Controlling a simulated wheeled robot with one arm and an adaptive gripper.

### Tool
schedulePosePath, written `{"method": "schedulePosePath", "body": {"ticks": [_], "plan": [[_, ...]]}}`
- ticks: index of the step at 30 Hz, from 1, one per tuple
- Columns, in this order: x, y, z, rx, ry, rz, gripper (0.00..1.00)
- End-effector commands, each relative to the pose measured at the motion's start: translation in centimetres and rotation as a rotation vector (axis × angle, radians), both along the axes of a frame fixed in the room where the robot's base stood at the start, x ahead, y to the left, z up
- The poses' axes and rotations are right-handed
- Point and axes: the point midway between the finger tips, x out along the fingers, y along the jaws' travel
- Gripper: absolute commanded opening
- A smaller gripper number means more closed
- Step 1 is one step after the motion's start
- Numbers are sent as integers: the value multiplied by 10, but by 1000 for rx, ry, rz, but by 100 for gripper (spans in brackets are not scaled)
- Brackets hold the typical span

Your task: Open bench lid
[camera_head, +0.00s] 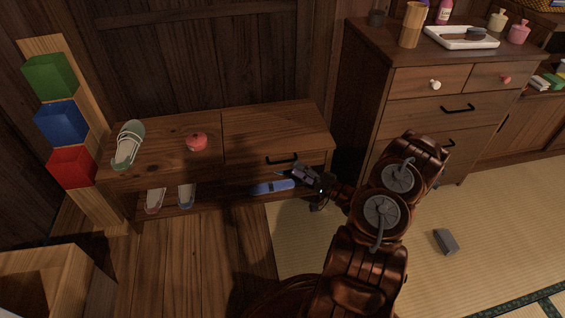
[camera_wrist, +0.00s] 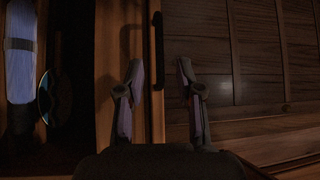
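A low wooden bench (camera_head: 165,133) stands against the wall. Its right half is a lid section (camera_head: 275,128) that looks closed and flush with the left half. A black handle (camera_head: 283,160) is on the front below this lid; it shows dark in the wrist view (camera_wrist: 127,35). My gripper (camera_head: 290,174) is in front of the bench, just below and right of the handle. In the wrist view my gripper (camera_wrist: 161,85) has its two fingers apart with nothing visibly held between them, over the bench's front edge. Whether a finger touches the bench is unclear.
A sandal (camera_head: 128,144) and a red round object (camera_head: 196,142) are on the bench's left half. Shoes (camera_head: 187,194) and a blue object (camera_head: 272,187) are underneath. A dresser (camera_head: 423,105) stands at right. A grey block (camera_head: 446,242) lies on open tatami.

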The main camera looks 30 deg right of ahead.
Motion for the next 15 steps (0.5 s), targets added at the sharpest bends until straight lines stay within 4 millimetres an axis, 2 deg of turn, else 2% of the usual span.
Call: {"method": "schedulePosePath", "body": {"ticks": [6, 15], "plan": [[26, 14, 1, -1, 0, 9, 36], [52, 24, 5, -3, 2, 6, 36]]}}
